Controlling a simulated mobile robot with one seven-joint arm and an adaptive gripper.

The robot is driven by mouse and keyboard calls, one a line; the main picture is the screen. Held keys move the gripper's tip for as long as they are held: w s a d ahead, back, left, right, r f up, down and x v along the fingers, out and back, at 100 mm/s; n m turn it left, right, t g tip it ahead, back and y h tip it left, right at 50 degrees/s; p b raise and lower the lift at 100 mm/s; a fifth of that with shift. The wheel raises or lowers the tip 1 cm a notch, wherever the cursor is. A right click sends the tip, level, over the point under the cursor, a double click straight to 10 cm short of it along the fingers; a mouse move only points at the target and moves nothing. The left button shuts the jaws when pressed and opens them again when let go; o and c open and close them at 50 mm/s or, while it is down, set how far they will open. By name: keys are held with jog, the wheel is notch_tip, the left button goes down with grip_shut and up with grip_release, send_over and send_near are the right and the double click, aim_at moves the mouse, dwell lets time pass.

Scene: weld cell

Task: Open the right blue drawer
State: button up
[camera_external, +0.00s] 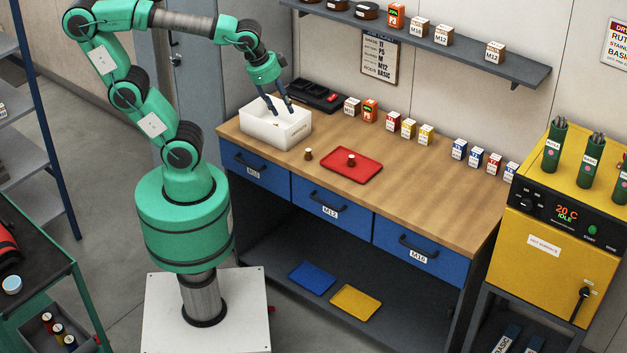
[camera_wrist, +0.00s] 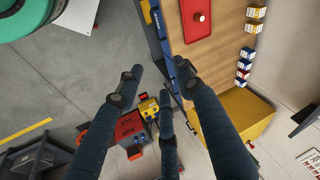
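The right blue drawer (camera_external: 419,251), labelled M16, sits at the right end of the wooden bench's front, with a dark bar handle. It looks closed. The middle drawer (camera_external: 331,206), M12, and left drawer (camera_external: 256,172) also look closed. In the wrist view the fingers (camera_wrist: 158,82) are apart, and the blue drawer fronts show along the bench edge, partly hidden by a finger.
The white bin (camera_external: 275,133) stands below my gripper. A red tray (camera_external: 352,166) and small boxes are on the bench top (camera_external: 420,185). A yellow oven (camera_external: 540,258) stands right of the bench. Floor in front of the drawers looks clear; a lower shelf holds blue and yellow trays.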

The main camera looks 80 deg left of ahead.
jog(key=w+d+f+m+y+b, duration=0.1)
jog(key=w+d+f+m+y, duration=0.25)
jog(key=w+f+m, duration=0.45)
jog(key=w+d+f+m+g+y, duration=0.1)
jog(key=w+d+f+m+y, duration=0.2)
jog(key=w+m, duration=0.5)
jog(key=w+d+f+m+y+b, duration=0.1)
jog(key=w+d+f+m+y, duration=0.1)
jog(key=w+d+f+m, duration=0.6)
jog(key=w+d+f+m+t+y, duration=0.2)
jog(key=w+d+f+m+t, duration=0.1)
jog(key=w+d+f+m, duration=0.5)
jog(key=m+t+b, duration=0.2)
jog(key=m+t, duration=0.3)
jog(key=m, duration=0.4)
send_near(423, 252)
jog(key=shift+h, duration=0.25)
jog(key=v, duration=0.5)
jog(key=shift+a, duration=0.1)
jog(key=b+x, duration=0.2)
jog(key=x, duration=1.1)
jog(key=shift+w+a, duration=0.25)
jog(key=shift+w, duration=0.05)
jog(key=shift+c, duration=0.2)
